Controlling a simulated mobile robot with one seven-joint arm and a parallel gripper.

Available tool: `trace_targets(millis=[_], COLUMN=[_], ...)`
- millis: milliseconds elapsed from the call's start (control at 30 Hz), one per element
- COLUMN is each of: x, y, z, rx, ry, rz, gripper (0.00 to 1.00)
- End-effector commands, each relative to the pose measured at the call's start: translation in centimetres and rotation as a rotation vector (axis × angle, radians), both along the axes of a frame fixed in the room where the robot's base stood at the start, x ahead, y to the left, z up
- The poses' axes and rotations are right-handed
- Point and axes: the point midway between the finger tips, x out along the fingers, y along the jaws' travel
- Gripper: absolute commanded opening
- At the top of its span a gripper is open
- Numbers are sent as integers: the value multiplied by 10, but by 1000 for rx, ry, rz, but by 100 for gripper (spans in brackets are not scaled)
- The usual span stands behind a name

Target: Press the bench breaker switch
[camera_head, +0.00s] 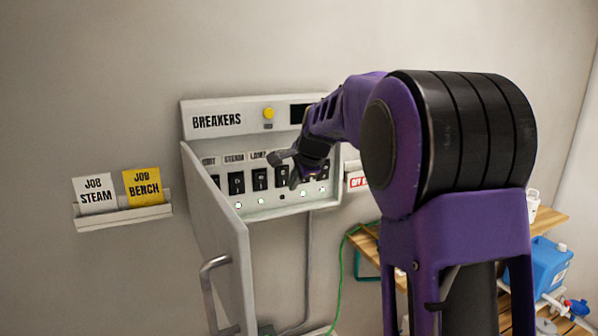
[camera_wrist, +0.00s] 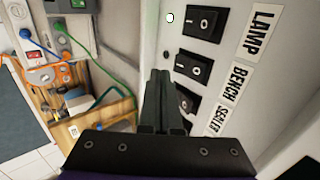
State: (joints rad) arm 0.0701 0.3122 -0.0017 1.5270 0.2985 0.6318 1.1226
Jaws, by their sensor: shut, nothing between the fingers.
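The breaker panel (camera_head: 260,120) is on the wall, with a row of black rocker switches. In the wrist view the bench breaker switch (camera_wrist: 194,67) lines up with the BENCH label (camera_wrist: 240,85), between the lamp switch (camera_wrist: 202,22) and the sealer switch (camera_wrist: 187,98). The indicator (camera_wrist: 166,51) beside the bench switch looks dark; the one by the lamp switch (camera_wrist: 170,18) is lit. My gripper (camera_wrist: 162,74) is shut and empty, its tips close to the bench switch; I cannot tell whether they touch. In the head view my gripper (camera_head: 292,168) partly hides the row's right half.
The panel door (camera_head: 222,230) stands open at the left with a grey handle (camera_head: 212,290). A card holder (camera_head: 122,216) with JOB STEAM and JOB BENCH cards is on the wall further left. A wooden shelf (camera_head: 545,222) with a blue container (camera_head: 550,265) is at the right.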

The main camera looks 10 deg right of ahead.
Motion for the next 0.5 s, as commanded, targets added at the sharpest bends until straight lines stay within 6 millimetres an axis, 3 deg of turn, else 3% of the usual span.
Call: trace_targets(millis=[200,500], x=[28,37], y=[6,8], z=[-4,-6], rx=[-1,0], ry=[-1,-1], rz=[2,0], gripper=[0,0])
